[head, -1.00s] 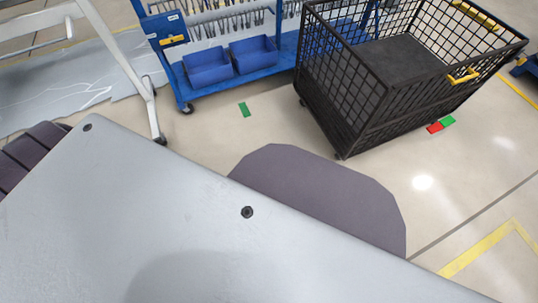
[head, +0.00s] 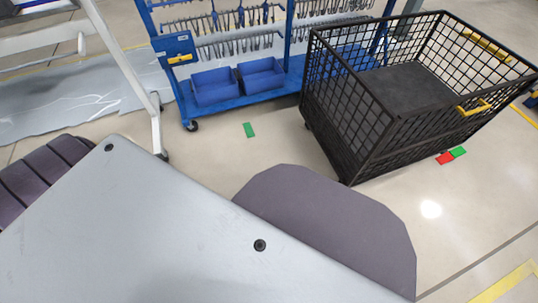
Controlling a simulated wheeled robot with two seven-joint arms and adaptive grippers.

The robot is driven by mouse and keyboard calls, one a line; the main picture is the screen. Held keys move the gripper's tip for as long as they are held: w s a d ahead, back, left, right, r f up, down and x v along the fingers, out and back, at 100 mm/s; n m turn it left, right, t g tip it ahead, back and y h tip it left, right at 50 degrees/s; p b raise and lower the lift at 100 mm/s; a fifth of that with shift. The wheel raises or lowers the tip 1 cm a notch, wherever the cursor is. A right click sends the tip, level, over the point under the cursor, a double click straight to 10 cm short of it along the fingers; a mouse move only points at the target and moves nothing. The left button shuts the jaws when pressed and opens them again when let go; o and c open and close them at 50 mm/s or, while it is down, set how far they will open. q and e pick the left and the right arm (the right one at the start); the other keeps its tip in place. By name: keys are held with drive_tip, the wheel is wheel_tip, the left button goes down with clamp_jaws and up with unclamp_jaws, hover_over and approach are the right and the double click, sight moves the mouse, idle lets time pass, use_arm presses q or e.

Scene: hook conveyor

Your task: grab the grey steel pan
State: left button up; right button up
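I cannot make out the grey steel pan for certain in the head view. A broad, flat grey surface with dark round fasteners fills the near lower part of the view and hides what lies beneath it. I cannot tell whether it is part of my own body or something else. Neither of my grippers is in view.
A blue wheeled rack (head: 258,103) with rows of hanging hooks (head: 240,45) and blue bins (head: 214,85) stands at the back. A black mesh cage cart (head: 352,130) stands at the right. A white metal frame (head: 125,72) is at the left. Open floor (head: 240,155) lies between.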

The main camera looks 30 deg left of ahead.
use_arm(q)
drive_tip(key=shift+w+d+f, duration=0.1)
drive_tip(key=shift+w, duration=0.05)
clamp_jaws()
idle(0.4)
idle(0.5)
